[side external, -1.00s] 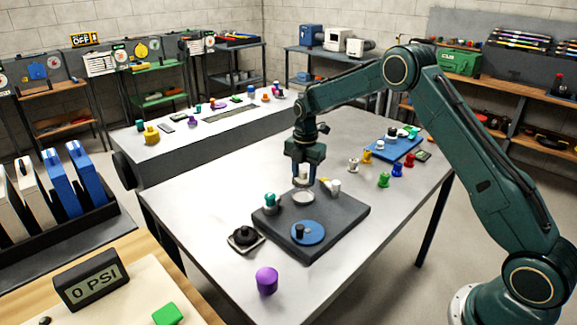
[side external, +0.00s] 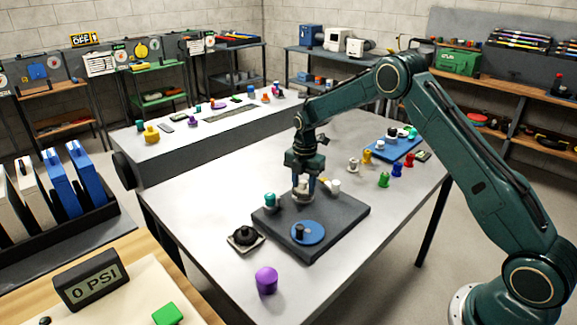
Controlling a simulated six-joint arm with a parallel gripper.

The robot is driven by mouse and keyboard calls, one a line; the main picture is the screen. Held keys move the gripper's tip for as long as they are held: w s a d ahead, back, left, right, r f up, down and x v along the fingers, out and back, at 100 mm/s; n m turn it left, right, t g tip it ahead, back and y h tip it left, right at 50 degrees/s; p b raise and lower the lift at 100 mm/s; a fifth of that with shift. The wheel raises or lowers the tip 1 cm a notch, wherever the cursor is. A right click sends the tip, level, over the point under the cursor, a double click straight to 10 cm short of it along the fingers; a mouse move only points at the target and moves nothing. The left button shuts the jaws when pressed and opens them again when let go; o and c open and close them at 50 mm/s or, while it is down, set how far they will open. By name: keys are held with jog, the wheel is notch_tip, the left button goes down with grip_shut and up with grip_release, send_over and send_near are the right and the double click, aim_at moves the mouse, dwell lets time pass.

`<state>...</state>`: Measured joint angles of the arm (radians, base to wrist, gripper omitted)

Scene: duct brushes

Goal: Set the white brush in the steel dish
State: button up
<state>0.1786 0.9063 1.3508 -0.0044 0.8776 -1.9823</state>
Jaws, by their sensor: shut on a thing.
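The white brush (side external: 302,186) is between the fingers of my gripper (side external: 303,188), which is shut on it. The steel dish (side external: 302,199) is on the dark grey square board (side external: 340,216), and the gripper and brush are right above it. The brush is very low over the dish or touching it; I cannot tell which. The fingers hide part of the brush, and together they cover much of the dish.
Several coloured brushes stand at right.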

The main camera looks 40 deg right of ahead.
aim_at(304, 181)
jog(key=shift+f, duration=0.6)
dwell(0.3)
jog(key=o, duration=1.1)
jog(key=shift+r, duration=0.15)
notch_tip(304, 181, up, 14)
jog(key=shift+f, duration=0.2)
